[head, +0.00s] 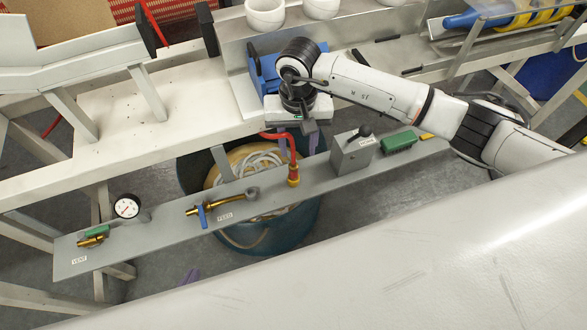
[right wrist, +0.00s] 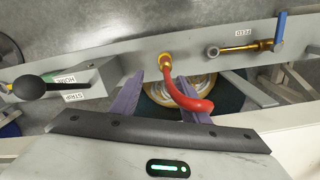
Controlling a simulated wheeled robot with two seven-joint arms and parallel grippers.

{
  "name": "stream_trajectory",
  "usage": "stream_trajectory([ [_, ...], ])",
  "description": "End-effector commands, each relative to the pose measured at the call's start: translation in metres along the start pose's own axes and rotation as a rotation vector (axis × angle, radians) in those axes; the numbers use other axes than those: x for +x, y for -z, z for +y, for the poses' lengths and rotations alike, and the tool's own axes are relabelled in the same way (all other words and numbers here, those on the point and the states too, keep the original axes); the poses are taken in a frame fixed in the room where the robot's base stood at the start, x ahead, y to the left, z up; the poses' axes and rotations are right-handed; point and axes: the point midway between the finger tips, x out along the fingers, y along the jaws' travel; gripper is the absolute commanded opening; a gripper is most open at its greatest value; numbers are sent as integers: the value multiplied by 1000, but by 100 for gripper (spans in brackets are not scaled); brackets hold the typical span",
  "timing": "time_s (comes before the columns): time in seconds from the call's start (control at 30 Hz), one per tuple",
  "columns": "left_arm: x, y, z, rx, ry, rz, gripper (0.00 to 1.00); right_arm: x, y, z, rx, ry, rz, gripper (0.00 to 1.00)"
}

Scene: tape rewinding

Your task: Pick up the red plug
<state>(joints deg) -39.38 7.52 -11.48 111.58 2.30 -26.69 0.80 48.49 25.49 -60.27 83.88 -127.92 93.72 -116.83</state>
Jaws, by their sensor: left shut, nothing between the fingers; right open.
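A dark bin (head: 312,215) with coiled hose stands below. A white bench (head: 110,150) runs behind.

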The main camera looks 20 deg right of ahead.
Motion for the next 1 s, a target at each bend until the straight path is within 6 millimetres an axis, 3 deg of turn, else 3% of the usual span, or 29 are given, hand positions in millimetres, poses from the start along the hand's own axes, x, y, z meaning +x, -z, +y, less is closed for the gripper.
stream_trajectory([
  [0.1, 0, 0, 0, 0, 0, -1, 0, 19, -2, -2, 1, 3, -5, 41],
  [0.37, -1, 0, 0, 0, 1, -1, 0, 41, -4, -5, 1, 7, -7, 41],
  [0.6, -2, 1, 0, -1, 1, 0, 0, 76, -5, -11, 3, 8, -7, 41],
  [0.93, -2, 0, 0, -1, 1, -2, 0, 84, -4, -11, 2, 8, -3, 41],
  [1.0, -2, 0, 0, 0, 1, -2, 0, 84, -4, -11, 2, 8, -3, 31],
])
